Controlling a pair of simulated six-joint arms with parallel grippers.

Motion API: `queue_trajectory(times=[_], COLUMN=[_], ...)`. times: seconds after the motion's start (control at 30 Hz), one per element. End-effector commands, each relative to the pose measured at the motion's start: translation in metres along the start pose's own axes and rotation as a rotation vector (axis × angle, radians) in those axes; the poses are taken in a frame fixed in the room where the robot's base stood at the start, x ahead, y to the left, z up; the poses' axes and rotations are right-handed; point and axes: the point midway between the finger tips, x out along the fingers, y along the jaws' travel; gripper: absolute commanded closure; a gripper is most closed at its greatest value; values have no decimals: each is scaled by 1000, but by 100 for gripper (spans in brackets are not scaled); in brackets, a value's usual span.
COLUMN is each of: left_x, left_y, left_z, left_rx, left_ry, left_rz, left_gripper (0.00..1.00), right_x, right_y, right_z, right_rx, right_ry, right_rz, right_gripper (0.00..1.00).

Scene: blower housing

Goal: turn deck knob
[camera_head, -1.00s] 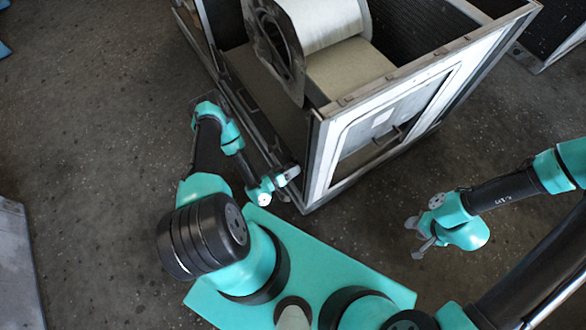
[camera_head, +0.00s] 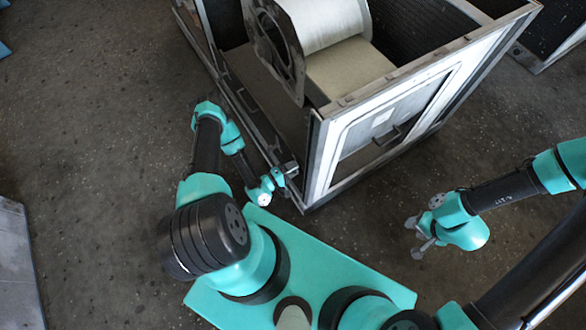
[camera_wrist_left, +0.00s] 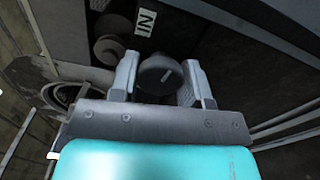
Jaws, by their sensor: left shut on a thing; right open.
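The deck knob (camera_wrist_left: 158,74) is a round black knob with a small pale mark, in the middle of the left wrist view. My left gripper (camera_wrist_left: 160,84) has one finger on each side of the knob and is shut on it. In the head view my left gripper (camera_head: 285,173) is at the near lower corner of the blower housing (camera_head: 318,155); the knob cannot be made out there. My right gripper (camera_head: 418,238) is open and empty, over the floor to the right of the housing's near corner.
A pale drum (camera_head: 325,22) sits inside the open-topped housing. In the left wrist view, a white label (camera_wrist_left: 145,20) and a round grey fitting (camera_wrist_left: 109,50) are beside the knob. Bare floor (camera_head: 90,130) lies to the left.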

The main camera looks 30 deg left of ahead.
Motion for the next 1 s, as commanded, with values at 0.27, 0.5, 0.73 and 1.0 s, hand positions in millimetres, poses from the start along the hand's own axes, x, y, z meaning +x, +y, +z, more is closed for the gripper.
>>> queue_trajectory(times=[0.27,0.5,0.73,1.0], left_x=[0,0,0,0], left_y=[0,0,0,0], left_z=[1,1,1,0], left_rx=[-123,-149,-149,-147], left_ry=[0,0,0,0], left_rz=[-1,-1,-1,-1], left_gripper=[80,80,80,35], right_x=[0,0,0,0], right_y=[0,0,0,0], right_z=[0,0,0,0], right_rx=[0,0,0,0], right_ry=[0,0,0,0], right_rz=[0,0,0,0], right_gripper=[57,57,57,57])
